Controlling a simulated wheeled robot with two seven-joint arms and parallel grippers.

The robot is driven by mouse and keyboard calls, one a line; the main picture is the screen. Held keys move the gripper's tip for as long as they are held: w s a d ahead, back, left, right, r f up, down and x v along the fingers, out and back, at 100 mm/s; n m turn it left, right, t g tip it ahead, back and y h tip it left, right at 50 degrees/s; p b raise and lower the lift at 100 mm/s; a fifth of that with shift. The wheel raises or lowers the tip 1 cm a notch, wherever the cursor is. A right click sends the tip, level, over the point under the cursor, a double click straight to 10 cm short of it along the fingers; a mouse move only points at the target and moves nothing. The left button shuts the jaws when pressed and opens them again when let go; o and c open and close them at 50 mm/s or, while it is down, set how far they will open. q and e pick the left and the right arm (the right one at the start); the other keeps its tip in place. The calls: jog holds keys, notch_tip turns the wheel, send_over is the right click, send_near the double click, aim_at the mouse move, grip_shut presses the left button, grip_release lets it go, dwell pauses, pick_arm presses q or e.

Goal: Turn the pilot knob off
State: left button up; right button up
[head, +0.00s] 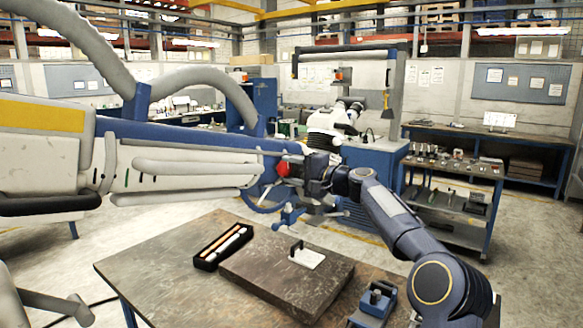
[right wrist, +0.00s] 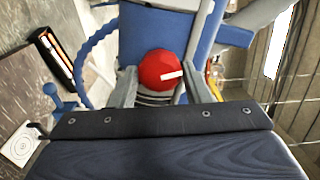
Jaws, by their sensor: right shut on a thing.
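The pilot knob (right wrist: 158,68) is a round red knob with a white pointer mark on its face. In the right wrist view it sits between my two grey fingers, with the mark pointing right and slightly up. In the head view the red knob (head: 283,169) shows at the right end of the long white and blue boom (head: 190,165). My right gripper (head: 300,168) reaches it from the right and is shut on it. The fingers partly hide the knob's sides. My left gripper is not in view.
A workbench (head: 150,262) stands below, with a dark slab (head: 285,275), a black tray of rods (head: 223,246) and a blue device (head: 375,300). A thick grey hose (head: 205,80) arches above the boom. Shelves (head: 455,205) with small parts stand at the right.

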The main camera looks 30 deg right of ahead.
jog(key=shift+m+p, duration=0.4)
jog(key=shift+m, duration=0.8)
jog(key=o, duration=1)
jog(key=shift+s+d+f, duration=0.1)
jog(key=shift+s+d, duration=0.05)
jog(key=shift+s, duration=0.15)
jog(key=b+v, duration=0.3)
jog(key=v, duration=0.4)
jog(key=shift+s+b, duration=0.15)
jog(key=shift+b, duration=0.2)
